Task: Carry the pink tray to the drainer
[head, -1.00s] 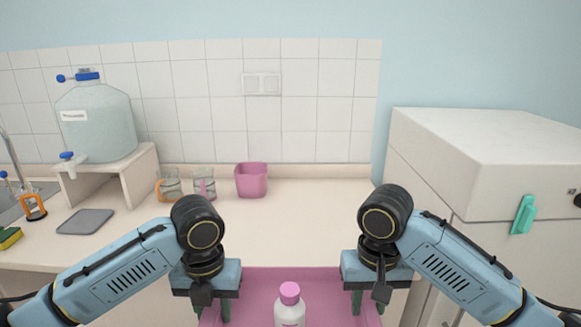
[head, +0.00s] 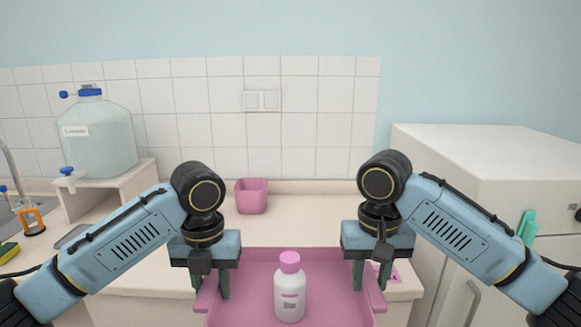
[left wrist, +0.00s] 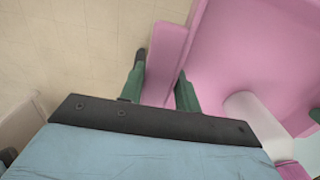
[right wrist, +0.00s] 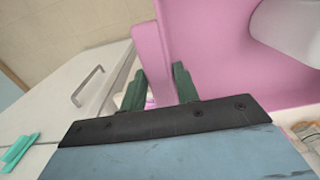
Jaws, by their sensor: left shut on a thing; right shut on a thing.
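The pink tray (head: 255,268) is held level in front of me, at the bottom of the head view. A white bottle with a pink cap (head: 290,290) stands upright in it. My left gripper (head: 212,280) is shut on the tray's left wall, which runs between its fingers in the left wrist view (left wrist: 163,72). My right gripper (head: 371,274) is shut on the tray's right wall, also seen between its fingers in the right wrist view (right wrist: 152,55). I cannot make out a drainer for certain. The tray's near end is cut off by the frame.
A counter (head: 290,230) lies beyond the tray, with a pink cup (head: 251,197) at the back. A water carboy (head: 97,135) on a stand, a sink and a sponge (head: 8,252) are at left. A white fridge-like cabinet (head: 480,160) stands at right.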

